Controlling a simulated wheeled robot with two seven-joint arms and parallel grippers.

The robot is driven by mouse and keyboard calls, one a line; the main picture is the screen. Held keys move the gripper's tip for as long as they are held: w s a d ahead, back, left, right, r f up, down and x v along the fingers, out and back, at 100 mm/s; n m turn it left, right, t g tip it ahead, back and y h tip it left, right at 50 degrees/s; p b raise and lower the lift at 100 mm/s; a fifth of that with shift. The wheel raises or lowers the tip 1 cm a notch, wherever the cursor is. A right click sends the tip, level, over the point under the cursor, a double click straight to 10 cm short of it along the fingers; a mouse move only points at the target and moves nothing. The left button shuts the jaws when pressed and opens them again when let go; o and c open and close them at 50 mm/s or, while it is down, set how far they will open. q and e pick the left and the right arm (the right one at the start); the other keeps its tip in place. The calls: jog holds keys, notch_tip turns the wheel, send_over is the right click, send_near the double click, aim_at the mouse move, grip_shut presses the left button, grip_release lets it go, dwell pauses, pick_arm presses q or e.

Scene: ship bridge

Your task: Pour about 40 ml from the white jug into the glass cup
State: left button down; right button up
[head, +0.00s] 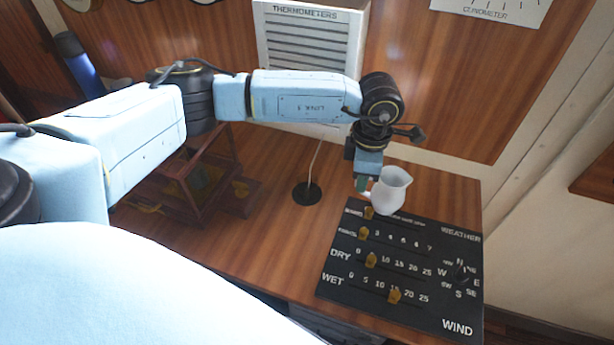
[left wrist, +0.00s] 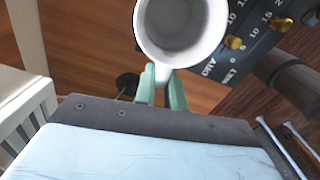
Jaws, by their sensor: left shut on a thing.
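The white jug (head: 391,190) is in the middle right of the head view, near the back edge of the black weather board. My left gripper (head: 364,186) is shut on its handle, on the jug's left side. In the left wrist view the green fingers (left wrist: 161,92) pinch the handle, and the jug (left wrist: 218,30) shows its round open mouth. The jug looks roughly upright. It seems held above the surface, but the gap is hard to judge. I cannot tell the liquid level inside. The glass cup is not visible in either view. My right gripper is not in view.
The black weather board (head: 408,284) with brass knobs lies below the jug on the wooden desk (head: 270,235). A wooden frame (head: 205,180) stands left, and a dark round base (head: 306,193) with a thin stem mid-desk. A white louvered thermometer box (head: 308,45) is behind my arm.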

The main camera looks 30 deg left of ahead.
pick_arm(q)
jog(key=w+d+f+m+p, duration=0.1)
jog(key=w+m+p, duration=0.2)
jog(key=m, duration=1.5)
jog(key=w+f+m+p, duration=0.1)
jog(key=w+m+p, duration=0.2)
jog(key=m, duration=1.4)
jog(key=p, duration=0.3)
jog(key=shift+w+d+m, duration=0.25)
jog(key=shift+d+m, duration=0.15)
jog(key=shift+p, duration=0.4)
